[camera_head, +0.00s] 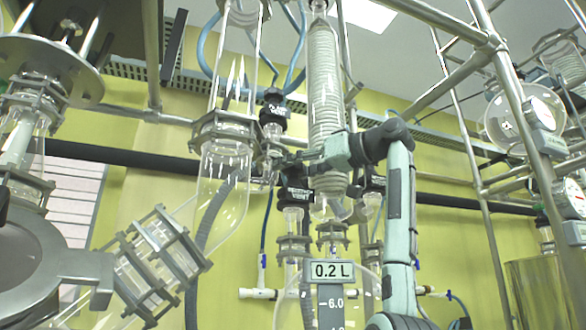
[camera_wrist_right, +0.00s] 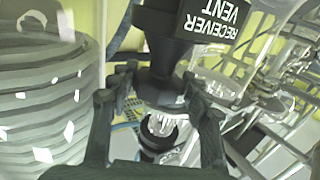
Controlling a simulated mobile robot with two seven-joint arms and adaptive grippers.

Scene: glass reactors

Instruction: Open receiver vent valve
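The receiver vent valve (camera_head: 295,195) is a black-topped valve on a glass neck, left of the coiled condenser in the head view. In the right wrist view its black body (camera_wrist_right: 165,45) and "RECEIVER VENT" label (camera_wrist_right: 213,18) fill the top, with the lettering upside down. My left gripper is out of view.
The coiled glass condenser (camera_head: 326,95) stands close beside my right gripper. Another black-capped valve (camera_head: 273,105) is just above it, next to a clamped glass tube (camera_head: 225,180). Metal frame poles (camera_head: 520,130) and gauges (camera_head: 540,112) stand at the right.

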